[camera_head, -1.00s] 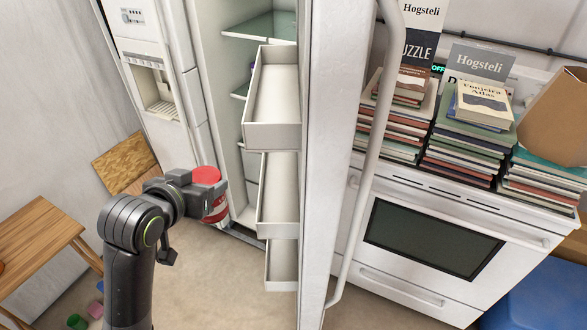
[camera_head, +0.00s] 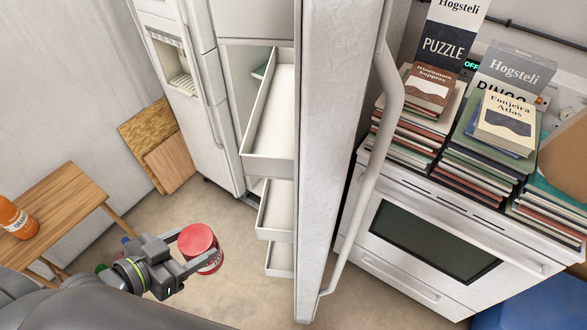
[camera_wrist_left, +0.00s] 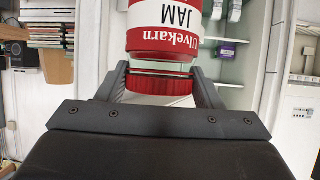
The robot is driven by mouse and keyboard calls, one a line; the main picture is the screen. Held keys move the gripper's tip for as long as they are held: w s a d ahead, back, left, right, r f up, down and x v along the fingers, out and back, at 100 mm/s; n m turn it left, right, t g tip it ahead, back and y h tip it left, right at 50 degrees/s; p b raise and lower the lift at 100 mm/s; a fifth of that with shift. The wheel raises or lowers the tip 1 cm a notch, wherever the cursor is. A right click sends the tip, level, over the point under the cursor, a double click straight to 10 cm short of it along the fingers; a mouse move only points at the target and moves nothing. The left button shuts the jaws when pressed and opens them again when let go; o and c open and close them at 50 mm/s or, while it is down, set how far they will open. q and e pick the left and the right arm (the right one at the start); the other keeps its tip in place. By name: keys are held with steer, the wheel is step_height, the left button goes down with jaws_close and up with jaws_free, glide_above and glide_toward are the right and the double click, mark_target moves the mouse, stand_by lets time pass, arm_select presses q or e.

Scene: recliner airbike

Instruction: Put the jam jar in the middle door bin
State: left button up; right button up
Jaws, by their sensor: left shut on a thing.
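The jam jar (camera_head: 206,262) has a red lid and a white-and-red label; the label reads upside down in the left wrist view (camera_wrist_left: 170,40). My left gripper (camera_head: 198,249) is shut on the jar, with a finger on each side near the lid, and holds it above the floor. The fingers also show in the left wrist view (camera_wrist_left: 160,85). The fridge door stands open with three white bins. The middle door bin (camera_head: 273,222) is to the right of the jar, with a gap between them. My right gripper is not in view.
The upper bin (camera_head: 266,166) and lower bin (camera_head: 279,271) sit above and below the middle one. The open door's edge (camera_head: 325,160) stands right of the bins, beside the stove (camera_head: 430,240). A wooden table (camera_head: 70,200) with an orange bottle (camera_head: 17,220) is at left.

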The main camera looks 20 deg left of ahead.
mark_target(211, 236)
arm_select(q)
steer(key=shift+s+r, duration=0.15)
steer(key=shift+s, duration=0.05)
steer(key=shift+w+d+b, duration=0.1)
steer(key=shift+b, duration=0.25)
steer(key=w+t+b, duration=0.1)
steer(key=b, duration=0.1)
steer(key=w+d+f+t+h+b, duration=0.1)
steer(key=b, duration=0.1)
steer(key=w+f+b, duration=0.1)
steer(key=w+b, duration=0.1)
steer(key=b, duration=0.1)
steer(key=shift+d+f+t, duration=0.25)
steer(key=shift+d+t, duration=0.1)
steer(key=shift+t, duration=0.05)
steer(key=w+r+b+x, duration=0.1)
steer(key=r+b+x, duration=0.2)
steer(key=b+x, duration=0.8)
steer(key=w+d+f+g+y+p, duration=0.1)
steer(key=w+d+f+g+p, duration=0.1)
steer(key=w+d+f+p, duration=0.2)
steer(key=shift+w+f+g+p, duration=0.4)
steer(key=shift+w+f+p, duration=1)
steer(key=shift+w+p, duration=0.8)
